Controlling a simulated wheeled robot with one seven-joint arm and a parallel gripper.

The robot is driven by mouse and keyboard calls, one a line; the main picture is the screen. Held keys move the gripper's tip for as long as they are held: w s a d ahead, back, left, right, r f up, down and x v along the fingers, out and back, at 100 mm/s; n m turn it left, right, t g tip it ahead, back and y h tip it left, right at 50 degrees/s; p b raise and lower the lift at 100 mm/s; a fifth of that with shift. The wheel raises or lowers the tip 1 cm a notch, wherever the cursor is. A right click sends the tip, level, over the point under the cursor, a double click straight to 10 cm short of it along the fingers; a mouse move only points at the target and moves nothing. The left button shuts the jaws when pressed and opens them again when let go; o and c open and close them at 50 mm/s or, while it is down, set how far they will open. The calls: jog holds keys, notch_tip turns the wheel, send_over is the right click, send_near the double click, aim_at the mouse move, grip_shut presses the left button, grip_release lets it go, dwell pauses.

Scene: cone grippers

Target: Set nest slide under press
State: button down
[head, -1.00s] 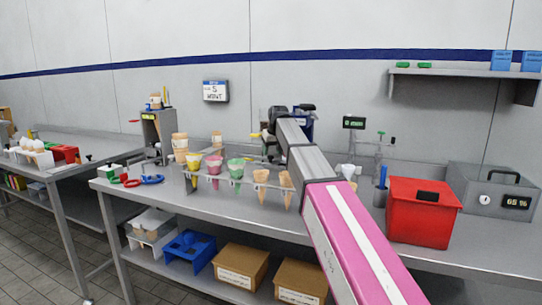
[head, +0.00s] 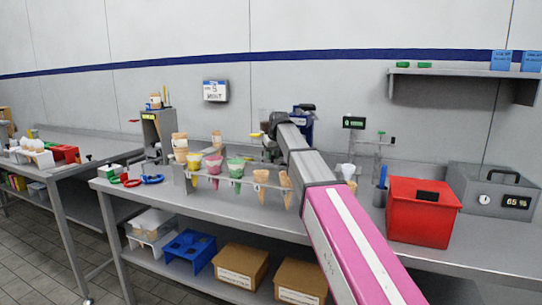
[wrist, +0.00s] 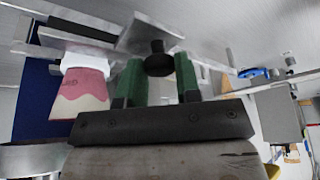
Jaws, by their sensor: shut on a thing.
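In the wrist view, my gripper (wrist: 158,82) has its two green fingers on either side of a black round knob (wrist: 158,60). The knob stands at a grey metal plate (wrist: 150,32), which looks like the nest slide. Left of the fingers is a pink and cream tapered piece (wrist: 80,95) with a white collar, beside a dark blue body (wrist: 42,95) that may be the press. In the head view, a blue device (head: 304,122), likely the press, stands behind my arm at the back of the bench. My arm hides the gripper and slide there.
A rack (head: 222,180) of cones and coloured cups stands left of my arm. A red box (head: 422,212) and a grey box with a dial (head: 490,190) stand right. A clear stand (head: 380,155) is behind.

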aim_at(279, 163)
jog(key=d, duration=0.1)
jog(key=s+d, duration=0.1)
jog(key=d, duration=0.1)
jog(key=shift+s+d, duration=0.15)
jog(key=shift+d, duration=0.05)
jog(key=c, duration=0.8)
grip_release()
jog(key=shift+d, duration=0.1)
jog(key=shift+s+d+r, duration=0.1)
jog(key=shift+s+r, duration=0.1)
jog(key=shift+r, duration=0.3)
jog(key=s+d, duration=0.1)
jog(key=s, duration=0.2)
jog(key=s+d, duration=0.2)
jog(key=s, duration=0.2)
jog(key=s+d, duration=0.2)
jog(key=s, duration=0.2)
